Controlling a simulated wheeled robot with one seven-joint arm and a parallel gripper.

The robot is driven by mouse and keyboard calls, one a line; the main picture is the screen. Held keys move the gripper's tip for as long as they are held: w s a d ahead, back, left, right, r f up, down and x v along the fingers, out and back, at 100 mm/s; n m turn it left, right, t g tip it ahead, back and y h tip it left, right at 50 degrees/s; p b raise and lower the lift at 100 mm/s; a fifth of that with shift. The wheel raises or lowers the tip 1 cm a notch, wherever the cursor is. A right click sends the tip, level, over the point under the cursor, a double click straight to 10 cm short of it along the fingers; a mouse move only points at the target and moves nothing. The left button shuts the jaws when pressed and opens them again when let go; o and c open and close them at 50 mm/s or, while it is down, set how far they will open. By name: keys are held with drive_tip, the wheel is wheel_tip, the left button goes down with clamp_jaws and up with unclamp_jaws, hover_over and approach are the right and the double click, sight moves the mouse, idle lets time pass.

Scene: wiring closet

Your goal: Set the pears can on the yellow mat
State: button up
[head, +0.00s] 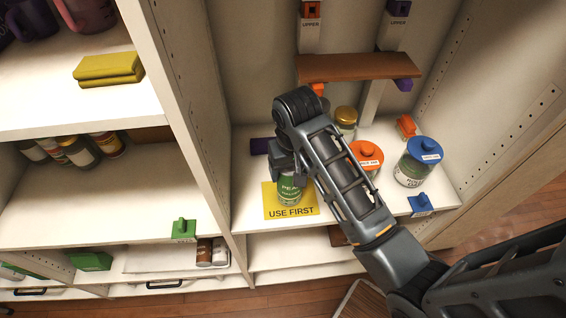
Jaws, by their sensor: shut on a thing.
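The pears can (289,190) has a green label and stands upright in the head view, at the yellow mat marked "USE FIRST" (291,211). The can appears to be over the back part of the mat; whether its base touches the mat I cannot tell. My gripper (287,172) is shut on the can from above and behind. My arm hides part of the can's top and right side.
To the right stand a jar with an orange lid (366,154) and a jar with a blue lid (418,162). A gold-lidded jar (346,117) is behind my arm. A brown board (360,67) spans above. A vertical panel (188,110) bounds the left.

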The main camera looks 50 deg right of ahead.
drive_tip(key=shift+f, duration=0.25)
drive_tip(key=o, duration=1.8)
drive_tip(key=shift+o, duration=0.2)
